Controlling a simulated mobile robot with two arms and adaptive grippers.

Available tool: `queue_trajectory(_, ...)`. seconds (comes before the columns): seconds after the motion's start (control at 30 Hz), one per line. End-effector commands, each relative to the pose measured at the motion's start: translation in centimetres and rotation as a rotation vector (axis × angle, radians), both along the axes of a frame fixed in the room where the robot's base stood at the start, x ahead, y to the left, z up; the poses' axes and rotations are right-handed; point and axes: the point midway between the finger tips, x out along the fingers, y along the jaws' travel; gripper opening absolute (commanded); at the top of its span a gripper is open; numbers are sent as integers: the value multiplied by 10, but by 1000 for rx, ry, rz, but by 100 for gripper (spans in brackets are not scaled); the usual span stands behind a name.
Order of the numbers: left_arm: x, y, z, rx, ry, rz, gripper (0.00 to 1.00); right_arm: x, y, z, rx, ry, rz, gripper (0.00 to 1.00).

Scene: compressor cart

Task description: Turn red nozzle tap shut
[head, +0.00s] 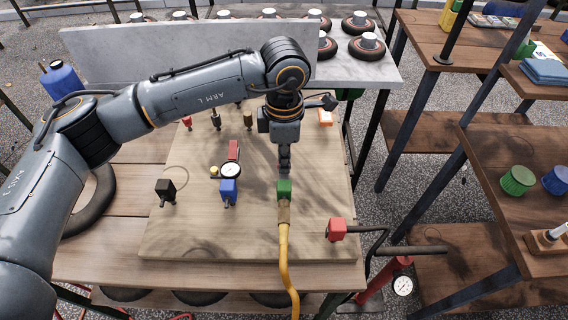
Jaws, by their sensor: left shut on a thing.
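A red block-shaped tap (336,229) sits at the right front edge of the wooden board, beside a dark bar. My left gripper (284,168) points down over the board, left of and behind the red tap and apart from it. Its fingers are closed at the top of a green block (284,188), which has a yellow hose (284,255) running from its front. The gripper hides the part of the green block between its fingers. My right gripper is not in view.
A blue block (228,190), a black block (165,188) and a round gauge (230,170) sit on the board (210,235). A red pump (383,284) stands off the right front edge. A grey marble slab (180,55) rises behind.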

Motion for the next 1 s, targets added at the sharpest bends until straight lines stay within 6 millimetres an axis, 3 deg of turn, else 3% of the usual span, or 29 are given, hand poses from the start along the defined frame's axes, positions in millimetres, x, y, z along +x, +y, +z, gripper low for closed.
queue_trajectory(0.67,0,0,1,-2,-2,-60,0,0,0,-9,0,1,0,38)
queue_trajectory(0.7,0,0,1,-2,-2,-60,20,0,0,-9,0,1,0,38)
queue_trajectory(0.8,0,0,1,-2,-1,-59,38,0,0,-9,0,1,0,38)
queue_trajectory(1.0,0,0,0,-1,-1,-59,38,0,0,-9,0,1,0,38)
